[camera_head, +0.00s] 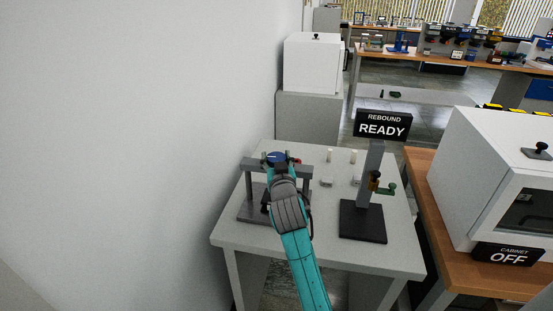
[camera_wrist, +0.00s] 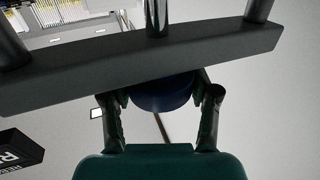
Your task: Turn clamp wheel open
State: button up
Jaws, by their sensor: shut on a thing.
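The clamp wheel is a dark blue disc (camera_head: 276,157) at the top of a grey clamp frame (camera_head: 247,212) on the left of the small table. In the wrist view the blue wheel (camera_wrist: 163,97) sits between the two fingers, partly hidden behind the frame's dark crossbar (camera_wrist: 230,45). My gripper (camera_head: 278,164) is at the wheel, shut on it, with one finger on each side; it also shows in the wrist view (camera_wrist: 160,88). My arm hides part of the frame in the head view. A bright metal shaft (camera_wrist: 157,15) shows beyond the crossbar.
A rebound stand (camera_head: 374,165) with a READY sign (camera_head: 382,125) stands right of the clamp on the table (camera_head: 320,255). Small pale pieces lie behind. A wall is close on the left. A white cabinet (camera_head: 485,170) marked OFF stands at right.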

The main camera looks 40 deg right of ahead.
jog(key=shift+n+t+y, duration=0.6)
jog(key=shift+n+y, duration=0.35)
jog(key=shift+y, duration=0.4)
jog(key=shift+n+t+y, duration=0.6)
jog(key=shift+n+y, duration=0.35)
jog(key=shift+y, duration=0.4)
jog(key=shift+n+y, duration=0.4)
jog(key=shift+y, duration=0.2)
jog(key=o, duration=1.2)
jog(key=shift+s, duration=0.1)
jog(key=s, duration=0.4)
jog(key=s+a, duration=0.1)
jog(key=s, duration=0.2)
jog(key=s+a, duration=0.1)
jog(key=s, duration=0.3)
jog(key=shift+s, duration=0.3)
